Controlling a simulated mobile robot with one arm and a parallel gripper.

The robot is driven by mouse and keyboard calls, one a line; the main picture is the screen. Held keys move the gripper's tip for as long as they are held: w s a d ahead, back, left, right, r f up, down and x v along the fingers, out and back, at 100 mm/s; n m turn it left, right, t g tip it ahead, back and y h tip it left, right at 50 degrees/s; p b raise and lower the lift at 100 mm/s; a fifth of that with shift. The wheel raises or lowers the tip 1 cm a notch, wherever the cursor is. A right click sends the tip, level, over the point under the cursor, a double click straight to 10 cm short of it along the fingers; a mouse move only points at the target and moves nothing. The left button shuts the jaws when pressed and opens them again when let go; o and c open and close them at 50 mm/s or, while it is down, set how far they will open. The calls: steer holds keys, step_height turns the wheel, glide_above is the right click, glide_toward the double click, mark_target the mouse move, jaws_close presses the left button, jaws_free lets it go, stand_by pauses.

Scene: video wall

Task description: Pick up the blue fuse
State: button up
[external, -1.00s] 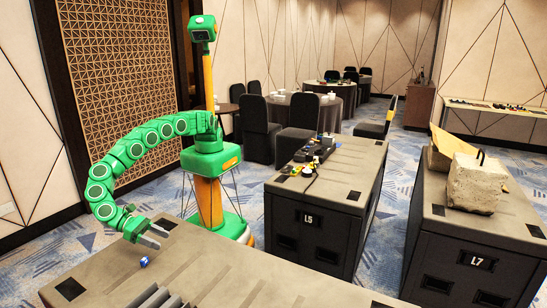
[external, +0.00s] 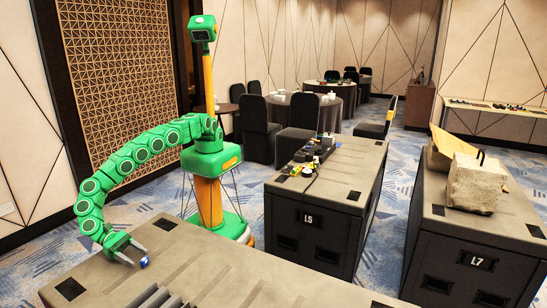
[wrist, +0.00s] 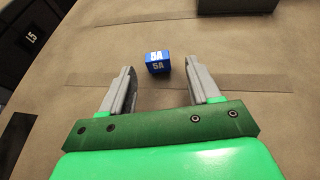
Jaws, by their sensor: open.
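The blue fuse (external: 145,262) is a small blue block on the top of the near case (external: 215,268), close to its left end. In the wrist view the blue fuse (wrist: 158,62) shows white "5A" lettering and lies just beyond the fingertips, between their lines and slightly left of centre. My gripper (external: 134,254) is low over the case top, right beside the fuse. In the wrist view my gripper (wrist: 160,78) is open, with two grey fingers spread and nothing between them.
A dark ridged object (external: 165,299) lies on the near case to the right of the fuse. Case L5 (external: 310,225) stands behind with small items on top. Case L7 (external: 470,245) carries a concrete block (external: 475,183). The case top around the fuse is mostly clear.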

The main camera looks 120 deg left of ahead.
mark_target(145, 259)
steer(key=shift+w+a, duration=0.2)
steer(key=shift+w, duration=0.6)
steer(key=shift+x, duration=1.65)
steer(key=c, duration=1)
